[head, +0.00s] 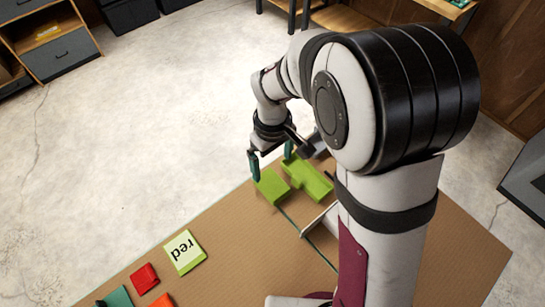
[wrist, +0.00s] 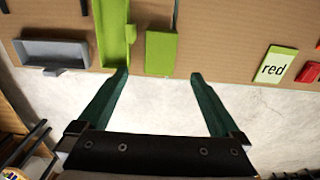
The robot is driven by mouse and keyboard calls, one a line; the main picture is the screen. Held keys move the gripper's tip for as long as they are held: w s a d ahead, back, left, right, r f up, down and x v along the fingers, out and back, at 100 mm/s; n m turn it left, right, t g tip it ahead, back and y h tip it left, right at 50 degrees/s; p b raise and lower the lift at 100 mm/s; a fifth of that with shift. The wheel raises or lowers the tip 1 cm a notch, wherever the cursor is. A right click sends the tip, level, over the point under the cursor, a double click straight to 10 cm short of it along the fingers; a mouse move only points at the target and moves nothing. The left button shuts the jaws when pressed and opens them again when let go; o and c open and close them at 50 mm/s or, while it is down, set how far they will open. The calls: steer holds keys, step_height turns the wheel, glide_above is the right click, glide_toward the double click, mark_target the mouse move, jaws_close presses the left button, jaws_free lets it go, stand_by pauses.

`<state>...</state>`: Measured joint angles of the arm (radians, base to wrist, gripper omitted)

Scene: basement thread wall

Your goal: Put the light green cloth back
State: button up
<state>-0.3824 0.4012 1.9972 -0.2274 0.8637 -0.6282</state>
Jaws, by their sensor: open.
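A flat light green piece (head: 270,186), which looks like the folded cloth, lies on the brown board by its far edge. In the wrist view it (wrist: 161,55) is just beyond my fingertips, between their lines. My gripper (head: 271,167) is open and empty, with dark green fingers pointing down at this piece. The wrist view shows the gripper (wrist: 159,77) with its fingers wide apart. A light green tray (head: 312,180) lies beside the piece; in the wrist view the tray (wrist: 112,42) is left of it. I cannot tell whether the fingers touch the piece.
A pale green card reading "red" (head: 184,251) lies on the board (head: 225,225), near a red piece (head: 144,276), an orange piece (head: 161,301) and a teal piece (head: 117,297). A grey tray (wrist: 52,53) is left of the green tray. Bare floor (head: 150,120) lies beyond the board.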

steer(key=s+d+r+m, duration=0.8)
steer(key=s+r, duration=0.2)
steer(key=s, duration=0.1)
steer(key=s+d+m+y, duration=0.1)
steer(key=s+d+m, duration=0.1)
steer(key=s+m, duration=0.4)
steer(key=s, duration=0.3)
steer(key=shift+s+r+m+y, duration=0.2)
steer(key=shift+m+y, duration=0.1)
steer(key=shift+y, duration=0.1)
steer(key=shift+w, duration=0.1)
